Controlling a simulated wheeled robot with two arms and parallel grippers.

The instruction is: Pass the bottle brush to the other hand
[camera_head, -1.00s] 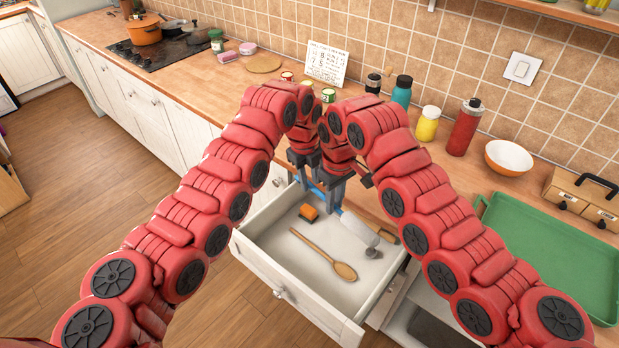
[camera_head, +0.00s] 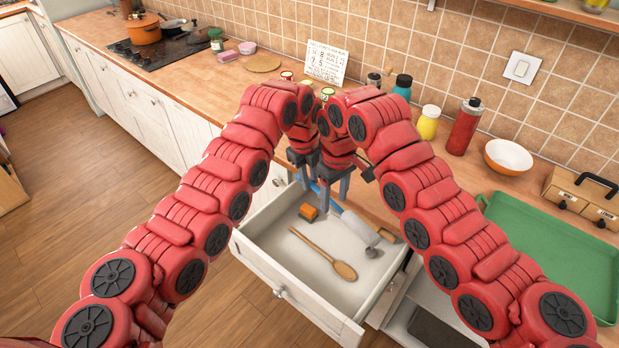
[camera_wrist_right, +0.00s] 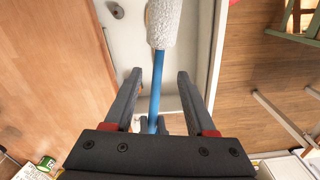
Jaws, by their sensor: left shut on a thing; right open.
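The bottle brush has a white bristle head (camera_head: 358,227) and a blue handle, and it hangs tilted over the open drawer (camera_head: 262,258). In the right wrist view the blue handle (camera_wrist_right: 156,85) runs between the open fingers of my right gripper (camera_wrist_right: 159,76), apart from both, and the bristle head (camera_wrist_right: 163,22) lies beyond the fingertips.
A green tray (camera_head: 560,250), white bowl (camera_head: 508,157), red bottle (camera_head: 465,127) and yellow bottle (camera_head: 428,123) stand on the counter to the right. Both wrists are close together.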

